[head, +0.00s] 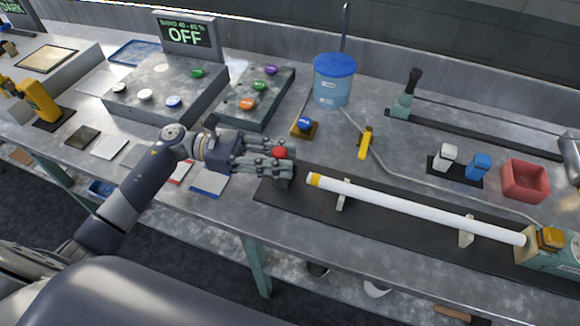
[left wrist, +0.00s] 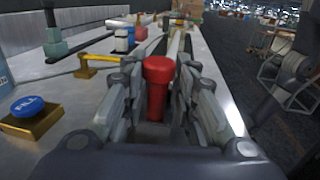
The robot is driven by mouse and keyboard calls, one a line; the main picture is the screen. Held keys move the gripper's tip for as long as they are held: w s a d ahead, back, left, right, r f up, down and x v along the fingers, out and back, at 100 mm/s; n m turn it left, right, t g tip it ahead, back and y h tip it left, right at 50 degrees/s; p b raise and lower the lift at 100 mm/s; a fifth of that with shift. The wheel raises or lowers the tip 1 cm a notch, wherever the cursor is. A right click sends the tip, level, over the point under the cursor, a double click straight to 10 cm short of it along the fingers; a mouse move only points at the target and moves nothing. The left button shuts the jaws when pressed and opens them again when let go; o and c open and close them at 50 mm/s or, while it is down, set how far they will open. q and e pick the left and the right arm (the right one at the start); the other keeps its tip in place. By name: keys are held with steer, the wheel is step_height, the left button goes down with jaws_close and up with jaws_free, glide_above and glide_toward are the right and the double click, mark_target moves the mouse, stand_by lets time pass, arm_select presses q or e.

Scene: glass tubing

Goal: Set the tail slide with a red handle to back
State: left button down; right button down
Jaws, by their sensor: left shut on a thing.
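The red handle (head: 279,152) of the tail slide stands at the left end of the long black rail (head: 263,190). In the left wrist view the red handle (left wrist: 157,85) is upright between my fingers. My left gripper (head: 280,162) is shut on the handle, with fingers on both sides of it. The slide's dark body (head: 284,180) shows just under the fingers and is partly hidden by them. A white glass tube (head: 420,208) with a yellow left end lies on supports to the right, apart from the slide. My right gripper is not in view.
A blue button on a brass base (head: 304,126) and a yellow lever (head: 365,143) stand behind the rail. The bench's front edge is close to my arm.

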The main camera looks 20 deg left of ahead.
arm_select(q)
steer(key=shift+w+a, duration=0.15)
steer(key=shift+a, duration=0.15)
steer(key=shift+r, duration=0.15)
steer(key=c, duration=1.6)
jaws_free()
steer(key=shift+o, duration=0.2)
steer(key=a, duration=0.4)
steer(key=s+a, duration=0.1)
steer(key=a, duration=0.7)
steer(key=shift+s, duration=0.2)
